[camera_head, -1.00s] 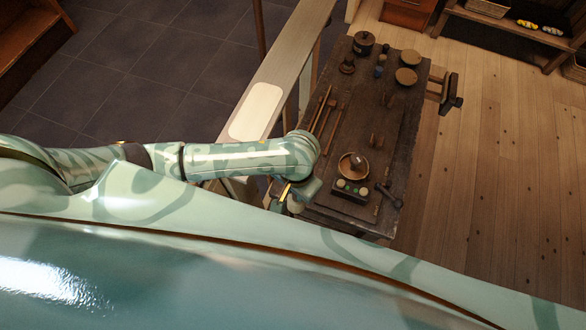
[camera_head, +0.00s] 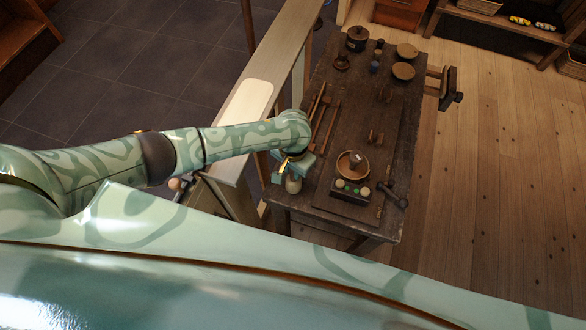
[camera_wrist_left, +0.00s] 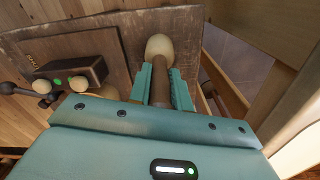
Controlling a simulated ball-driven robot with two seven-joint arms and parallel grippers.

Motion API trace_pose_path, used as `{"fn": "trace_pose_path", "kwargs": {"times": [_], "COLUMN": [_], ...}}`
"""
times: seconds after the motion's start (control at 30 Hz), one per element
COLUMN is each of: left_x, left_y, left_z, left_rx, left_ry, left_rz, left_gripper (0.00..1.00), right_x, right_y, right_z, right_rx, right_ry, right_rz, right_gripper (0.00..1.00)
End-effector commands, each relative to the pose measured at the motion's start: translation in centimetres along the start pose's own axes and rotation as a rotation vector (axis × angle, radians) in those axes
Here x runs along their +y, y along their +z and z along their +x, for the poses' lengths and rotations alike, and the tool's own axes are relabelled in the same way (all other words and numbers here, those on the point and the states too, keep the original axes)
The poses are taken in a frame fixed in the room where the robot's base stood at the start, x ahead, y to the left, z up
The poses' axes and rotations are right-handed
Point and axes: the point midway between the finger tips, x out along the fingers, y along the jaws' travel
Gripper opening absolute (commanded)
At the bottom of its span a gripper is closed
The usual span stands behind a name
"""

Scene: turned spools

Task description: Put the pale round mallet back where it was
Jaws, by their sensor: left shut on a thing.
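The pale round mallet shows in the left wrist view with a rounded cream head (camera_wrist_left: 159,47) and a brown handle (camera_wrist_left: 160,86). My left gripper (camera_wrist_left: 161,90) is shut on the handle, with the head beyond the fingertips. In the head view the left gripper (camera_head: 294,166) is over the near left corner of the dark worktable (camera_head: 335,217), and the pale head (camera_head: 293,184) shows just below it. I cannot tell whether the mallet touches the table. My right gripper is out of view.
Long wooden tools (camera_head: 325,127) lie close beyond the gripper. A round wooden bowl (camera_head: 352,164) and a dark block with green lights (camera_head: 351,191) stand to its right. A pale beam (camera_head: 262,75) runs along the table's left side.

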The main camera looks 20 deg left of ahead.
Motion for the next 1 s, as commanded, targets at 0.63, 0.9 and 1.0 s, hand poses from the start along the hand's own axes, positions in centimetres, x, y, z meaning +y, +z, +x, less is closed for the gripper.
{"fn": "trace_pose_path", "kwargs": {"times": [0.63, 0.9, 1.0], "left_x": [0.0, 0.0, 0.0], "left_y": [0.0, 0.0, 0.0], "left_z": [-0.4, -6.2, -8.5], "left_rx": [0.000, 0.002, 0.002], "left_ry": [-0.001, 0.000, 0.000], "left_rz": [-0.001, 0.000, 0.000], "left_gripper": [0.42, 0.42, 0.42], "right_x": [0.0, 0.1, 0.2], "right_y": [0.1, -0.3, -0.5], "right_z": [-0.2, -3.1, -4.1], "right_rx": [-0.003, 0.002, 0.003], "right_ry": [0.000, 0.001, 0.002], "right_rz": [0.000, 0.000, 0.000], "right_gripper": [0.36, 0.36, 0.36]}}
